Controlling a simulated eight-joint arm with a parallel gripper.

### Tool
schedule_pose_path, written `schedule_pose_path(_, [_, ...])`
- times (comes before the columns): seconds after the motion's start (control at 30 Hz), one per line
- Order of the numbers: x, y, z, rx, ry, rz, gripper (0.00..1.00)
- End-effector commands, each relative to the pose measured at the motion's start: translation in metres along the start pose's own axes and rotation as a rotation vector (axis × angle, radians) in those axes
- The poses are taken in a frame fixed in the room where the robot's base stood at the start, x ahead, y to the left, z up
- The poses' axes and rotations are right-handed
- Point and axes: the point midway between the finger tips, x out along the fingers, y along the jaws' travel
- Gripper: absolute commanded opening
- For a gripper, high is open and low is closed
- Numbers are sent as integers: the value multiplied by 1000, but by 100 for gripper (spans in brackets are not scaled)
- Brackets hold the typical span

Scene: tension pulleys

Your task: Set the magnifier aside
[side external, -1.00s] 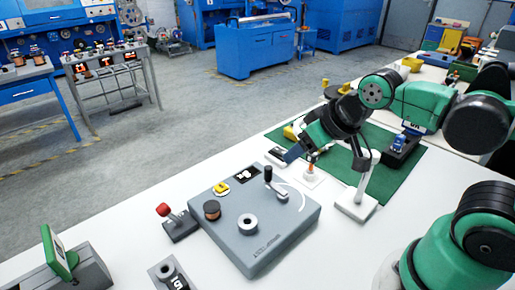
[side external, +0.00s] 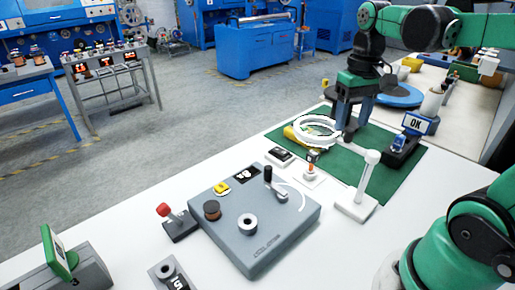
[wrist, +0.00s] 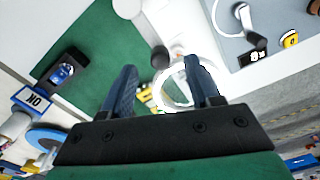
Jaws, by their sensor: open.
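The magnifier appears as a white ring (side external: 317,131) over the far left part of the green mat; it also shows in the wrist view (wrist: 166,96). A white upright post on a flat base (side external: 356,205) stands at the mat's near edge. I cannot tell whether the ring is joined to it. My gripper (side external: 352,124) points down just right of the ring in the side view. In the wrist view its two blue fingers (wrist: 160,64) are spread apart, with the right finger covering part of the ring. Nothing is visibly held between them.
A grey panel (side external: 235,232) with a lever, spools and a yellow part lies left of the post. An orange-tipped part on a white plate (side external: 310,176) sits near the ring. A black holder with an OK sign (side external: 417,123) stands on the mat's right. Bare green mat (side external: 395,180) lies between.

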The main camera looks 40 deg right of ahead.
Motion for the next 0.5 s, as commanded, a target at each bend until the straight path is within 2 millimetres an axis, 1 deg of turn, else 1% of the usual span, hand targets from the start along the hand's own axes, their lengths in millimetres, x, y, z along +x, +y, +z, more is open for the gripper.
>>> schedule_pose_path(0.1, [12, 0, 0, -1, 1, 0, 56])
schedule_pose_path(0.2, [18, 0, 0, -1, 1, 0, 56])
schedule_pose_path(0.5, [21, 0, 0, -1, 2, 0, 56])
